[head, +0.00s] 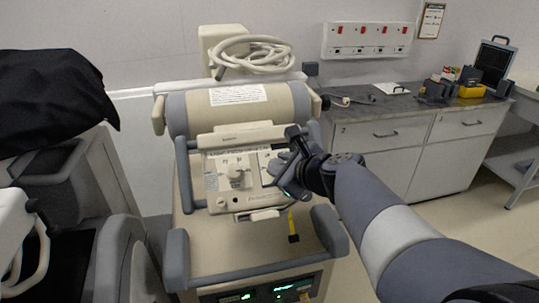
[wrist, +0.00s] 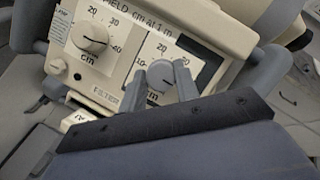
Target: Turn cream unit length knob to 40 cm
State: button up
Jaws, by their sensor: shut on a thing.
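The cream unit (head: 215,201) stands in front of me with a control panel facing up. In the wrist view the panel carries two round knobs under the print "FIELD cm at 1 m". The left knob (wrist: 95,39) is cream, with a scale marked 20, 30 and 40, and stands free. The right knob (wrist: 160,75) is greyish and sits between the two fingers of my gripper (wrist: 160,87), which is shut on it. Its scale shows 10, 20 and 30; its pointer is hard to read. In the head view my gripper (head: 283,173) covers the panel's right side.
Grey side handles (head: 184,172) flank the panel. A coiled cable (head: 250,52) lies behind the unit. A black cover (head: 55,95) drapes another cart at left. A grey counter (head: 390,108) with small items stands at back right.

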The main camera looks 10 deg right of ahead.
jog(key=o, duration=1)
jog(key=p+v, duration=0.1)
jog(key=v, duration=0.9)
jog(key=shift+s+d+r, duration=0.1)
jog(key=shift+s+r, duration=0.05)
jog(key=shift+s, duration=0.2)
jog(key=shift+w, duration=0.1)
jog(key=b+x, duration=0.1)
jog(key=x, duration=0.9)
jog(key=shift+w+f, duration=0.2)
jog(key=shift+w, duration=0.1)
